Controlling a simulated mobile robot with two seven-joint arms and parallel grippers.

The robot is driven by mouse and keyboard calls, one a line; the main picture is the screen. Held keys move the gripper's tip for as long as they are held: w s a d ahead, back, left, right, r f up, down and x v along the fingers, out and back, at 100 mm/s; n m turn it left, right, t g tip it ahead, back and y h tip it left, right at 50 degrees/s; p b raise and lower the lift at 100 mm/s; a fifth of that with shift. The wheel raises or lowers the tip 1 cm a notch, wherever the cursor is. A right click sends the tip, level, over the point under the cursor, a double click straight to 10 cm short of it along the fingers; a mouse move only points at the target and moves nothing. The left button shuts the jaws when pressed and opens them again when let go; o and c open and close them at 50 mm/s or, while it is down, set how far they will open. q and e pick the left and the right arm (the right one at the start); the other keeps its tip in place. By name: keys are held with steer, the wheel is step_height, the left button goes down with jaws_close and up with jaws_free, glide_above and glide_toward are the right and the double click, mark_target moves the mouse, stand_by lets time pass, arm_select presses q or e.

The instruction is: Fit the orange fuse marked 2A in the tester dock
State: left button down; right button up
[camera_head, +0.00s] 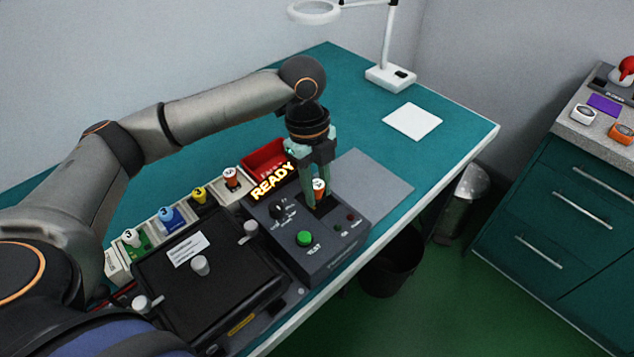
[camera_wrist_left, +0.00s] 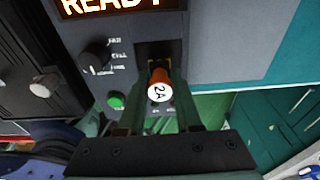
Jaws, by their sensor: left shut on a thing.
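The orange fuse with a white cap marked 2A (camera_wrist_left: 159,92) is between the fingers of my left gripper (camera_head: 318,200), which is shut on it. The fuse also shows in the head view (camera_head: 319,184). The gripper points down over the tester (camera_head: 322,262), at its dark dock recess (camera_head: 322,208). In the wrist view, the dock recess (camera_wrist_left: 154,54) shows just behind the fuse. I cannot tell whether the fuse touches the dock's bottom or hangs above it. The tester's sign (camera_head: 272,181) reads READY. My right gripper is not in view.
A row of holders left of the tester carries another orange fuse (camera_head: 231,176), a yellow one (camera_head: 200,195), a blue one (camera_head: 168,215) and a green one (camera_head: 131,238). A red tray (camera_head: 263,158) sits behind the tester. A black lidded box (camera_head: 208,285) stands close on its left.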

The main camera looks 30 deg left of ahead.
arm_select(q)
steer(key=p, duration=0.2)
steer(key=shift+p, duration=0.35)
stand_by(1.9)
steer(key=shift+f+p, duration=0.35)
steer(key=shift+p, duration=0.05)
stand_by(0.7)
steer(key=shift+f+p, duration=0.1)
steer(key=shift+p, duration=0.45)
stand_by(0.4)
steer(key=c, duration=0.5)
jaws_free()
steer(key=shift+w+r+p, duration=0.15)
steer(key=shift+r+p, duration=0.15)
steer(key=shift+r, duration=0.25)
steer(key=shift+r+p, duration=0.3)
steer(key=shift+r, duration=1.65)
